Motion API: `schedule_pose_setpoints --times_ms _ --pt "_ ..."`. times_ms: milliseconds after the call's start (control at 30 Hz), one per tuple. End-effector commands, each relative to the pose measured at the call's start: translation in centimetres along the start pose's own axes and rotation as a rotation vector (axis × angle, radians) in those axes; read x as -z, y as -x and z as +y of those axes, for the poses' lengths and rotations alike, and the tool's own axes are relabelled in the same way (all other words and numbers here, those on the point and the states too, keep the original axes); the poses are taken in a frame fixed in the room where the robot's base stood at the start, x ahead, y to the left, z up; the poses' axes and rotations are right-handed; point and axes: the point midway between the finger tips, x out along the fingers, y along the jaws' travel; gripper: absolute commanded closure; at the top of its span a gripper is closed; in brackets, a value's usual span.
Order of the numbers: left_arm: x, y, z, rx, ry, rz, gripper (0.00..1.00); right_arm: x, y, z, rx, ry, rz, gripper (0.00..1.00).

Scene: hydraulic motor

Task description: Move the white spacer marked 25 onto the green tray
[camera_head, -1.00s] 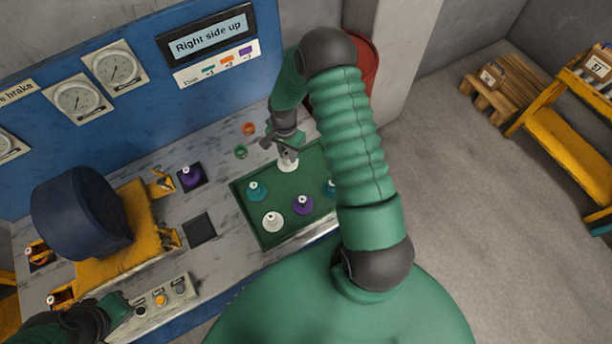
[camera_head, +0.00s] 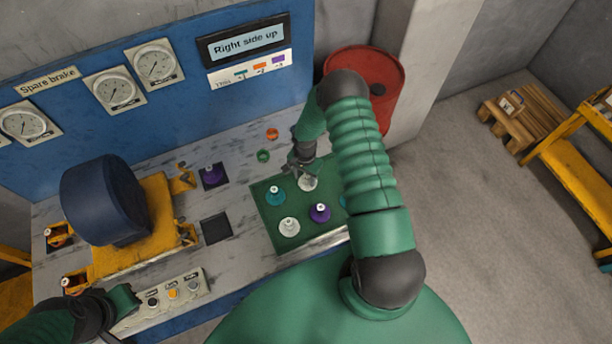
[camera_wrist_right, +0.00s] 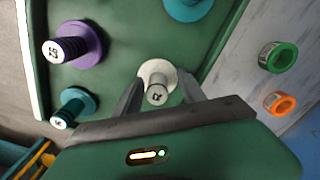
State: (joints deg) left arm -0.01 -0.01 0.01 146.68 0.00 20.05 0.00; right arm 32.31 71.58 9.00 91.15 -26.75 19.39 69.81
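A white spacer (camera_head: 308,183) stands upright on the green tray (camera_head: 268,212), near its back edge. In the right wrist view this spacer (camera_wrist_right: 157,80) is between the fingers; its number is too unclear to read surely. My right gripper (camera_wrist_right: 160,82) is open around it, with gaps visible beside the narrow neck. In the head view my right gripper (camera_head: 302,168) is just above the spacer, partly hidden by my arm.
Teal (camera_head: 275,196) and purple (camera_head: 320,212) spacers share the tray. Green (camera_head: 263,156) and orange (camera_head: 272,134) rings lie behind it. Another purple spacer (camera_head: 212,176) sits on a dark pad left of the tray; a nearer pad (camera_head: 216,228) is empty. The yellow motor stand (camera_head: 150,235) is farther left.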

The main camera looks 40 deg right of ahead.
Motion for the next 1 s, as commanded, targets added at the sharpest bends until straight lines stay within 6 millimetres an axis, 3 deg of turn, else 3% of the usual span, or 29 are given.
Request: schedule_pose_setpoints --times_ms 167,267,600,767,867,967,1000 --pt "0.0 0.0 0.0 0.000 0.001 0.000 1.00 0.4 0.0 0.1 0.002 -0.001 -0.004 0.53" --pt "0.0 -0.1 0.0 0.000 0.001 0.000 1.00 0.6 1.1 0.1 0.003 -0.002 -0.004 0.53" --pt "-0.2 -0.9 0.0 0.000 0.000 0.000 1.00 0.4 9.3 0.1 0.004 -0.001 -0.001 0.53" --pt "-0.2 -1.0 0.0 0.000 0.000 0.000 1.00 0.1 11.7 0.0 0.002 0.003 0.000 0.53" --pt "-0.2 -1.0 0.0 0.000 0.001 0.000 1.00 -1.1 13.7 -0.5 0.009 0.088 0.013 0.53" --pt "-0.2 -1.0 0.0 0.000 0.001 0.000 1.00 -5.0 18.0 -1.1 0.031 0.336 0.050 0.53" --pt "-0.2 -1.0 0.0 0.000 0.000 0.000 1.00 -7.1 20.1 -1.0 0.042 0.467 0.069 0.53"
